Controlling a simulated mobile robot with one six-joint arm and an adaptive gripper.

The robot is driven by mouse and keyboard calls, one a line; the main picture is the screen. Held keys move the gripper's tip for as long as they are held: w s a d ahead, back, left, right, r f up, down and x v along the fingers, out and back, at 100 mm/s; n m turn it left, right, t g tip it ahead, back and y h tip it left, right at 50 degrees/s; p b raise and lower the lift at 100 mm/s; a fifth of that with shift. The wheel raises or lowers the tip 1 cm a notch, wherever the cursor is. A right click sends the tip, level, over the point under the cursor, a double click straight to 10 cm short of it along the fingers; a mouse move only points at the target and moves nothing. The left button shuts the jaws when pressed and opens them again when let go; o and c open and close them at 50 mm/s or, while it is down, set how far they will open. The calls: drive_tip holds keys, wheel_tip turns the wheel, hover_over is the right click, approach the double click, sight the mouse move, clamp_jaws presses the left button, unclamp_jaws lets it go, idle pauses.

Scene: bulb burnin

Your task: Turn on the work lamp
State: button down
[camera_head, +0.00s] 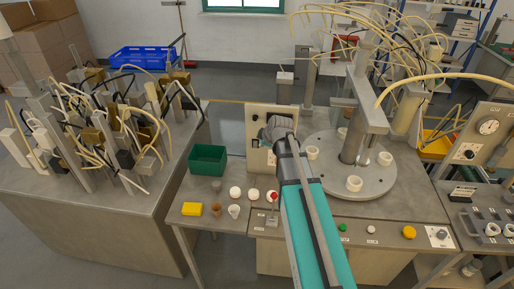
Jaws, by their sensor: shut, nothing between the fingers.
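My teal arm reaches up from the bottom of the view to the bench. My gripper (274,132) is at its far end, in front of a beige upright panel (257,122). The gripper is small and dark here, and it looks shut with nothing held. It hides much of the panel's middle, so I cannot tell whether it touches the panel or any switch on it. A small knob shows at the panel's upper left and a dark fitting at its lower right. I cannot make out a work lamp for certain, nor whether one is lit.
A round metal turntable (330,177) with white sockets and a post stands right of my arm. Cabled fixtures crowd the left bench (125,200). A gauge panel (484,130) stands right.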

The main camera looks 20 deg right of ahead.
sight(255, 144)
drive_tip(key=shift+s+f, duration=0.15)
drive_tip(key=shift+f, duration=0.15)
drive_tip(key=shift+f, duration=0.1)
idle(0.4)
drive_tip(key=w+d+r+b+x, duration=0.1)
drive_tip(key=w+b+x, duration=0.1)
drive_tip(key=b+x, duration=0.7)
drive_tip(key=shift+w+d+f, duration=0.2)
drive_tip(key=shift+w+f, duration=0.75)
drive_tip(key=shift+f, duration=0.2)
